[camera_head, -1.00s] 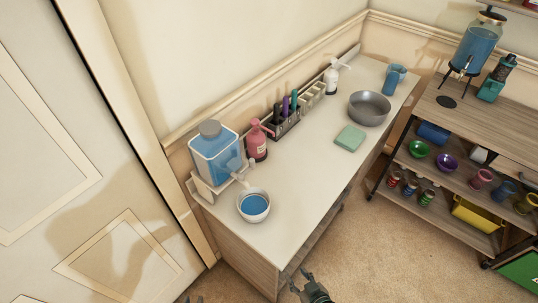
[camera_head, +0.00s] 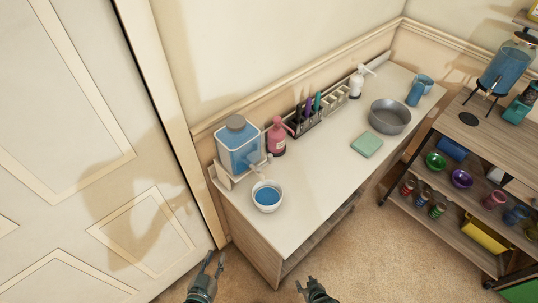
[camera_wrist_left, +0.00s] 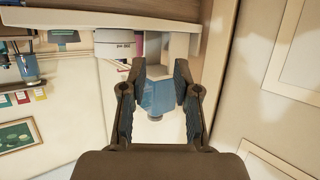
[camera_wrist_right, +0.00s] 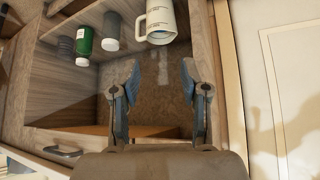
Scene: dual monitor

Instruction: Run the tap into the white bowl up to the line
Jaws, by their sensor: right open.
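The white bowl (camera_head: 267,206) stands on the white counter below the tap (camera_head: 262,165) of a clear tank of blue water (camera_head: 238,150). Blue water (camera_head: 266,196) lies in the bowl. I cannot make out a fill line or tell whether water is running. My left gripper (camera_head: 213,262) is open and empty, in front of the counter and below its top, apart from the bowl. In the left wrist view, a blue container (camera_wrist_left: 158,98) shows beyond its spread fingers. My right gripper (camera_head: 306,286) is open and empty, further right, also off the counter.
A pink pump bottle (camera_head: 277,138), a marker rack (camera_head: 307,118), a green cloth (camera_head: 367,145) and a metal basin (camera_head: 390,116) stand along the counter (camera_head: 320,170). A shelf unit (camera_head: 470,210) is at right, a door (camera_head: 80,130) at left. The counter's middle is clear.

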